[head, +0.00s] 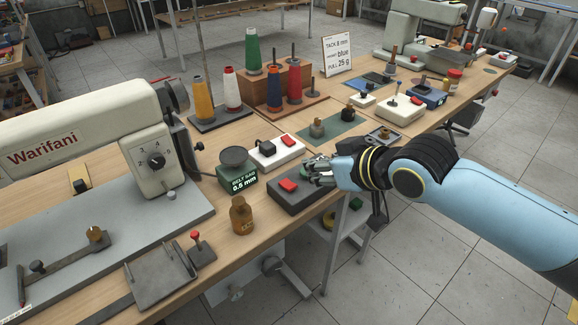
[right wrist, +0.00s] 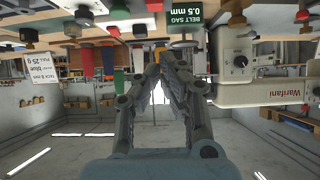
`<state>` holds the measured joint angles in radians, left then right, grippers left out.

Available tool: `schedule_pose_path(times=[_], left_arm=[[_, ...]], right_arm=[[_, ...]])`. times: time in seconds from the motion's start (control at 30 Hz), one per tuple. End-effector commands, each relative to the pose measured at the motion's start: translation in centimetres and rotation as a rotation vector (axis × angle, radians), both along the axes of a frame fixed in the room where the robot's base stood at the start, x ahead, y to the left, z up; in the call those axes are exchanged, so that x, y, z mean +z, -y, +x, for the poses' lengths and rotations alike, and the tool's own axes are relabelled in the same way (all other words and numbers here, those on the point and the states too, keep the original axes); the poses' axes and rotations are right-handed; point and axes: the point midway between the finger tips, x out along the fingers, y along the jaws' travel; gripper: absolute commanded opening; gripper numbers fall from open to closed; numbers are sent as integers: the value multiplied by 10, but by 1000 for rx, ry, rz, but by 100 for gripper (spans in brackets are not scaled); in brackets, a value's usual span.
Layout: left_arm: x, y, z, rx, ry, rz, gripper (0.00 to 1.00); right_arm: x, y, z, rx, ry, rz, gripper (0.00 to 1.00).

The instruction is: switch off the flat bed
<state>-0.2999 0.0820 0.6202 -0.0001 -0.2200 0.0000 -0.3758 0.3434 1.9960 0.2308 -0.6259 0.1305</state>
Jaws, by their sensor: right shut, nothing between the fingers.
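A cream sewing machine marked Warifani (head: 75,128) stands on its flat grey bed at the left of the bench. It also shows upside down in the right wrist view (right wrist: 265,92). A dark grey box (head: 300,198) with a red rocker (head: 288,185) sits near the bench's front edge, right of the machine. Behind it is a white box (head: 270,157) with a red rocker (head: 286,140) and a black knob. My right gripper (head: 310,170) is shut and empty, at the right end of the dark box, close to its rocker; contact cannot be told. My left gripper is out of view.
A green belt sag gauge (head: 237,180) stands left of the dark box, and a brown bottle (head: 241,216) in front of it. Thread cones (head: 203,98) stand behind. A red-knobbed lever (head: 196,242) is at front left. A second machine (head: 415,35) stands far right.

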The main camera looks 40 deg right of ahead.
Motion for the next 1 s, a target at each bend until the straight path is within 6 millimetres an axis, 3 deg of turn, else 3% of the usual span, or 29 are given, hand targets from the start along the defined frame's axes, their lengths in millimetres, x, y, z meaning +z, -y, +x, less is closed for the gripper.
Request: schedule_pose_path(times=[0.03,0.07,0.57,0.77,1.0], left_arm=[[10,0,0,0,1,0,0],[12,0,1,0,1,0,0],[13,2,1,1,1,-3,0],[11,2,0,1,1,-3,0],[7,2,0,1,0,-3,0]], right_arm=[[19,-1,0,12,16,-9,0],[22,0,0,14,16,-13,0],[18,3,0,15,10,-19,0],[5,1,20,12,10,-17,0],[-24,-3,63,13,9,-16,0]])
